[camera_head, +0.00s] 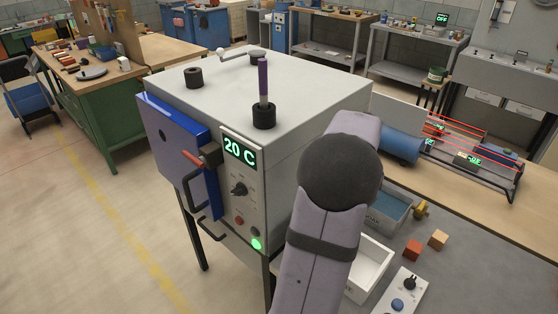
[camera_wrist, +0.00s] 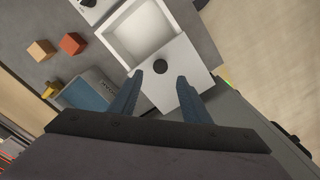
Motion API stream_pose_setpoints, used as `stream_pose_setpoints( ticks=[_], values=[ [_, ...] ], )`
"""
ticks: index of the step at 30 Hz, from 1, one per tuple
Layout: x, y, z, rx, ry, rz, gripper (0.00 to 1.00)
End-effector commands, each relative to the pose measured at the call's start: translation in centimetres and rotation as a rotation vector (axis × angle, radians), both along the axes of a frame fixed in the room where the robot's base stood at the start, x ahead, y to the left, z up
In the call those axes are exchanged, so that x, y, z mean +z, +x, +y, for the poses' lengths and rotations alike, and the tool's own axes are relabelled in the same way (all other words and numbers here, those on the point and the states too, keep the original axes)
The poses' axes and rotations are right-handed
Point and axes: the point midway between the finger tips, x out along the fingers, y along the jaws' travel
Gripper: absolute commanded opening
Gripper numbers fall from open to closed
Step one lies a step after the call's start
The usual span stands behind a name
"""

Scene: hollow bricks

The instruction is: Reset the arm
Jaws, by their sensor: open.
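My gripper (camera_wrist: 158,90) is open in the wrist view, its two blue-grey fingers apart with nothing held between them. A pale square panel with a black knob (camera_wrist: 160,67) lies beyond the fingertips, and the knob shows between them. How far it is from the fingers I cannot tell. In the head view my arm is bent in front of a grey furnace cabinet (camera_head: 310,90), and the gripper itself is hidden. The cabinet's blue door (camera_head: 180,140) looks shut, its display reads 20 C, and a green lamp (camera_head: 256,244) is lit.
An orange cube (camera_head: 412,250) and a tan cube (camera_head: 438,240) lie on the grey bench right of my arm. Near them are a white tray (camera_head: 372,268), a blue bin (camera_head: 388,206) and a control box (camera_head: 400,298). A purple rod (camera_head: 263,80) stands on the cabinet.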

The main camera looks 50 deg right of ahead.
Motion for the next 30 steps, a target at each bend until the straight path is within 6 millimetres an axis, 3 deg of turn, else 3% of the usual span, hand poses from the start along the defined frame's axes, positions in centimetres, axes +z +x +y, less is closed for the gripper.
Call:
stream_pose_setpoints(
  ticks=[5,8,11,15,20,24,30],
  values=[
    [-0.1,1.5,1.3,0.031,0.001,0.0,0.43],
    [-0.3,3.7,3.4,0.077,0.001,0.0,0.43],
    [-0.7,6.6,6.9,0.147,0.001,0.0,0.43],
    [-1.5,10.3,13.7,0.27,0.003,0.002,0.43],
    [-2.6,12.4,22.2,0.417,0.001,0.001,0.43],
    [-3.8,12.1,29.1,0.543,0.001,0.001,0.43],
    [-5.3,9.8,36.2,0.69,0.001,0.001,0.43]
  ],
)
